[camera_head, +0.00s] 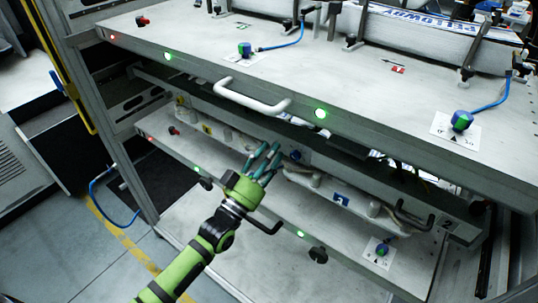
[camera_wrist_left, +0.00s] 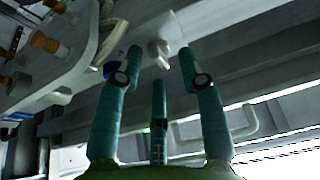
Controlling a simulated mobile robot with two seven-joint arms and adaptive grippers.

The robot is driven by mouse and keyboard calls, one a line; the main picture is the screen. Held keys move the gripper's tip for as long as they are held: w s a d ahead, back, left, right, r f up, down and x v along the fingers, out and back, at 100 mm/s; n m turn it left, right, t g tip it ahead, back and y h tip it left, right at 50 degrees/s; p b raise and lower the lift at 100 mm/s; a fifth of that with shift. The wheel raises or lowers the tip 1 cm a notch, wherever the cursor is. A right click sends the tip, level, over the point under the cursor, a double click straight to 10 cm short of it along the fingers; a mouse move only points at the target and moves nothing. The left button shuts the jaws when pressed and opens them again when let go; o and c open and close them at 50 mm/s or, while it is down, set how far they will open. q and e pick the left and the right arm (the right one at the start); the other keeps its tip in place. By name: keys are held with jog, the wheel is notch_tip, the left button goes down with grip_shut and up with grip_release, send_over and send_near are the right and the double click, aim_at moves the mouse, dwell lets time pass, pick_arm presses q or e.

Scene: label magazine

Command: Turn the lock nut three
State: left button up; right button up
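My left gripper (camera_head: 263,158) reaches in from the bottom of the head view, in front of the lower magazine level. Its three teal fingers are spread apart with nothing between them; the left wrist view (camera_wrist_left: 160,65) shows this too. Just beyond the fingertips in the left wrist view is a pale winged nut (camera_wrist_left: 160,52) beside a blue label (camera_wrist_left: 114,68); the fingers appear apart from it. In the head view a blue label (camera_head: 295,155) shows just right of the fingertips. I cannot read a number three, so I cannot tell which nut is lock nut three. My right gripper is not in view.
The upper shelf (camera_head: 215,60) with its white handle (camera_head: 252,97) overhangs the lower shelf (camera_head: 330,245). A black handle (camera_head: 262,226) sticks out near my left wrist. Orange-tipped knobs (camera_wrist_left: 45,42) are at the left in the wrist view. Floor space (camera_head: 75,240) is open at left.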

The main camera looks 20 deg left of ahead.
pick_arm(q)
jog(key=v, duration=1.2)
jog(key=shift+f, duration=0.1)
